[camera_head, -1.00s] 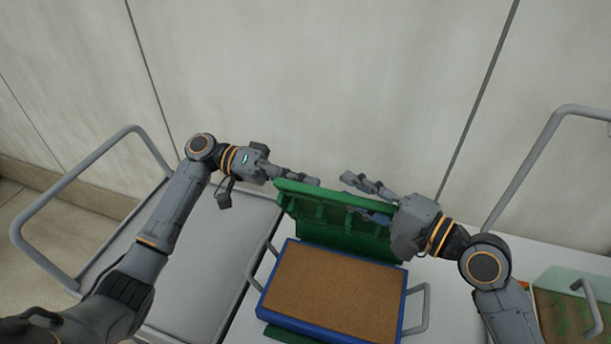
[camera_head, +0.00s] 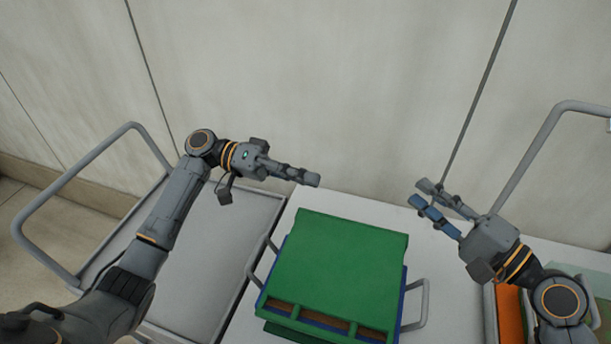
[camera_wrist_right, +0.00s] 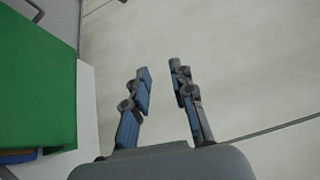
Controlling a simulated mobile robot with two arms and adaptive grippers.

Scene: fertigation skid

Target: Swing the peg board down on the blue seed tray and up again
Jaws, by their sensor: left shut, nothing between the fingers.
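The green peg board (camera_head: 340,265) lies folded down over the blue seed tray (camera_head: 402,290) in the head view. It covers most of the tray; only blue edges and a strip of brown fill show at the near side. The board also shows at the left of the right wrist view (camera_wrist_right: 40,85). My left gripper (camera_head: 312,180) is shut and empty, above and behind the board's far left corner, apart from it. My right gripper (camera_head: 420,194) is open and empty, to the right of the board's far right corner. It also shows open in the right wrist view (camera_wrist_right: 160,70).
The board and tray are on a white table (camera_head: 455,300). A grey cart (camera_head: 205,265) with a tube handle stands at the left. At the right are an orange item (camera_head: 510,312) and another tube handle (camera_head: 545,150). A pale wall stands close behind the table.

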